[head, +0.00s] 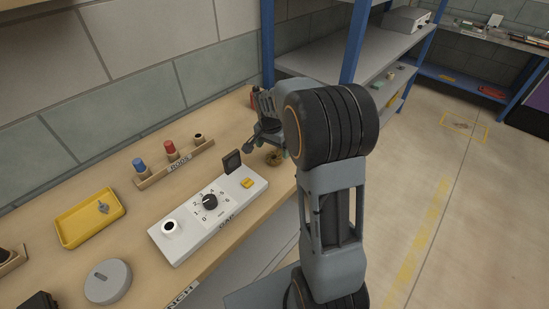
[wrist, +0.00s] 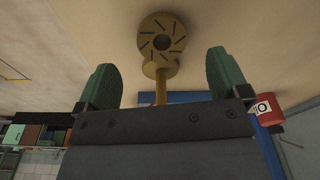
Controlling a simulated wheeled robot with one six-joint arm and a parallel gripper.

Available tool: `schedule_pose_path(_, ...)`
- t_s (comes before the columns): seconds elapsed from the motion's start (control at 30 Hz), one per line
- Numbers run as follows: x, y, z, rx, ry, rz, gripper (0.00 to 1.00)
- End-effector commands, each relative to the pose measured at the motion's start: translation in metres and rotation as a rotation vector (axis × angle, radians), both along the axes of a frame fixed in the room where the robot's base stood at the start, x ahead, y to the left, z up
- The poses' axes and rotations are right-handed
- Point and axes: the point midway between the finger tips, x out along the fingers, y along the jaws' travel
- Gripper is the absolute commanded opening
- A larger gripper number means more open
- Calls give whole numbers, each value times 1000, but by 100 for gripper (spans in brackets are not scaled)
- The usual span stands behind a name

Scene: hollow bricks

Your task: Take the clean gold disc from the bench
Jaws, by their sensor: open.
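A gold disc (wrist: 176,52) with a center hole and dark radial slots shows in the wrist view, on the bench top, just beyond my fingertips. A gold stem with a rounded end stands below it in that view, between my fingers. In the head view a small gold piece (head: 274,158) sits on the wooden bench (head: 128,223) beside my gripper (head: 257,137). My gripper, with green fingertips in the wrist view (wrist: 165,80), is open, one finger on each side of the stem. I cannot tell whether anything touches it. My arm hides part of the bench's right end.
A white control box (head: 208,214) with a dial and a dark upright plate lies near. A rod rack (head: 174,165), yellow tray (head: 90,217) and round grey lid (head: 108,281) are farther left. A red labelled object (wrist: 268,109) is beside my gripper. Blue-framed shelves (head: 345,52) stand behind.

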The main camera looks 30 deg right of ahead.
Motion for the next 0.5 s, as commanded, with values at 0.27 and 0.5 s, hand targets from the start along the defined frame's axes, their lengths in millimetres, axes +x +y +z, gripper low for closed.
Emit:
schedule_pose_path(0.27, 5, -5, -34, 0, 5, 0, 94)
schedule_pose_path(0.5, 6, -6, -50, 0, 2, 1, 94)
